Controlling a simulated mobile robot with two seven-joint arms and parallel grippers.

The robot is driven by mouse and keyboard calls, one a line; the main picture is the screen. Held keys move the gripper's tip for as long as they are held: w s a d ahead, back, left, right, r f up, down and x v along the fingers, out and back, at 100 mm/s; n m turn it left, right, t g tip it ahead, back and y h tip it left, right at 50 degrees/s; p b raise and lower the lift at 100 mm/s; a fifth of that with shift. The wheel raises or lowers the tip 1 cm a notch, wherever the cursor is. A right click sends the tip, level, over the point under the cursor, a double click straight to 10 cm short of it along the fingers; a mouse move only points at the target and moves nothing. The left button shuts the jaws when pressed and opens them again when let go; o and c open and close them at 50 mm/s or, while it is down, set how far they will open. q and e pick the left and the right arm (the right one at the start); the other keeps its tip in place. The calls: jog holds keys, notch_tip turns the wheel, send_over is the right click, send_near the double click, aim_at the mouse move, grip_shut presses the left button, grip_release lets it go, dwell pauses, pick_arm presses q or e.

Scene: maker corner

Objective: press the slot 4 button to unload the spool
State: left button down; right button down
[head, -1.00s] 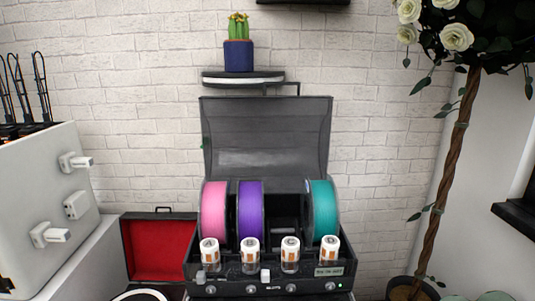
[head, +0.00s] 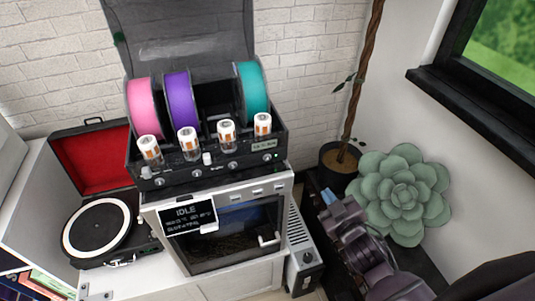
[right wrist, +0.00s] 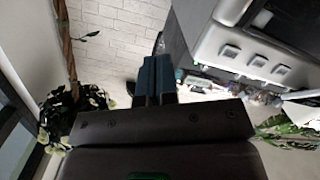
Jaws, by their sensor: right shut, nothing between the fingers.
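The black spool box (head: 215,172) stands open with its lid up. It holds a pink spool (head: 142,105), a purple spool (head: 178,98) and, at the right end, a teal spool (head: 253,90); the third bay is empty. A row of small round buttons runs along its front, the rightmost, below the teal spool, being the slot 4 button (head: 268,157). My right gripper (head: 328,199) is shut and empty, lower right of the box and apart from it. Its blue fingers show together in the right wrist view (right wrist: 155,78). My left gripper is not in view.
The box sits on a white oven-like machine (head: 165,204) with an "IDLE" screen. A turntable (head: 97,228) in a red-lined case is at left. A succulent (head: 400,195) and a potted trunk (head: 338,172) stand at right, close to my right arm.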

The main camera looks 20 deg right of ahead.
jog(key=w+a+r+n+t+y+p, duration=0.1)
jog(key=w+a+r+n+t+y, duration=0.15)
jog(key=a+r+n+y, duration=0.5)
jog(key=s+a+n+g+y, duration=0.1)
jog(key=n+g, duration=0.1)
jog(key=s+a+f+n+g+y, duration=0.1)
jog(key=a+n+g+y, duration=0.1)
jog(key=g, duration=0.1)
jog(key=s+a+f+n+g+y, duration=0.1)
jog(key=n+g, duration=0.1)
jog(key=shift+a+g+y, duration=0.15)
jog(key=shift+g+y, duration=0.1)
jog(key=shift+y, duration=0.1)
